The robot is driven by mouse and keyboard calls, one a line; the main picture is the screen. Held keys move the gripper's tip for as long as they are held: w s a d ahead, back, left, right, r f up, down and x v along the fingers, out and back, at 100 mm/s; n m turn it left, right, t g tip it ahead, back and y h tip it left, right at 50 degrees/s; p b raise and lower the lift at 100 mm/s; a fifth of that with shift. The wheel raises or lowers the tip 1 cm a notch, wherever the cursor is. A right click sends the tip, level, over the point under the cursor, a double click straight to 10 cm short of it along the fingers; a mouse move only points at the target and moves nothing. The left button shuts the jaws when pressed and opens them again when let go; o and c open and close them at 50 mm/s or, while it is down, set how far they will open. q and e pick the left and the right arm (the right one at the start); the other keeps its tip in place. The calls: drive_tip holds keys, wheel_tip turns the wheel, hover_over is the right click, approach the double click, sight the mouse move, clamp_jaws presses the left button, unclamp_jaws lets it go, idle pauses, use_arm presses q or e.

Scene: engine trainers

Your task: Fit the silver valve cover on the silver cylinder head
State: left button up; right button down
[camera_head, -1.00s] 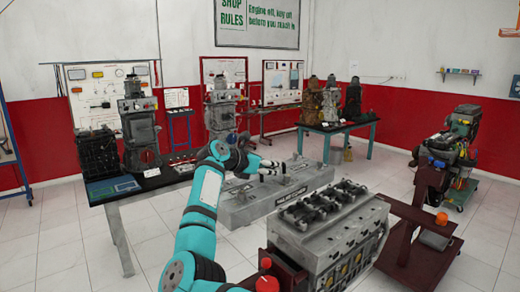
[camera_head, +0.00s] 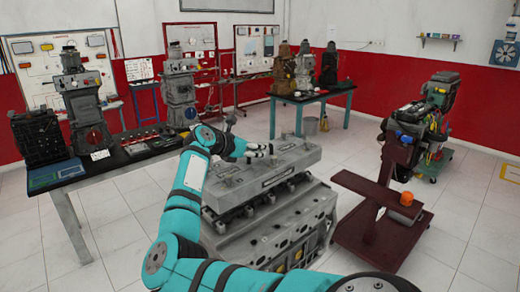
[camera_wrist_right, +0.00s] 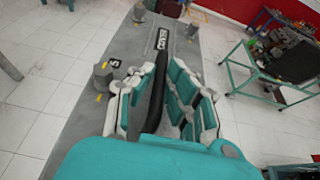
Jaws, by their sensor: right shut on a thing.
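The silver valve cover (camera_head: 222,198) is a long grey box with round bolts on top. It hangs over the silver cylinder head (camera_head: 290,238), whose valve gear shows in the gap beneath the cover's front side. I cannot tell whether they touch at the back. My right gripper (camera_head: 262,150) is shut at the top of the cover. In the right wrist view its fingers (camera_wrist_right: 160,98) close around a dark bar running along the cover's labelled grey top (camera_wrist_right: 85,122). My left gripper is out of view.
A long workbench (camera_head: 122,178) with engines stands at the left. A blue-legged table (camera_head: 318,92) with more engines is behind. A dark red stand (camera_head: 383,205) with an orange cap is close on the right.

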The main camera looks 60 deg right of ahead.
sight(256, 161)
drive_tip(key=shift+a, duration=0.25)
drive_tip(key=shift+f, duration=0.25)
drive_tip(key=shift+d+f, duration=0.1)
drive_tip(key=shift+f, duration=0.55)
wheel_tip(256, 161, down, 3)
drive_tip(key=shift+d+r+b, duration=0.1)
drive_tip(key=shift+r+b, duration=0.1)
drive_tip(key=shift+b, duration=0.55)
drive_tip(key=shift+f+b, duration=0.5)
drive_tip(key=shift+b, duration=0.1)
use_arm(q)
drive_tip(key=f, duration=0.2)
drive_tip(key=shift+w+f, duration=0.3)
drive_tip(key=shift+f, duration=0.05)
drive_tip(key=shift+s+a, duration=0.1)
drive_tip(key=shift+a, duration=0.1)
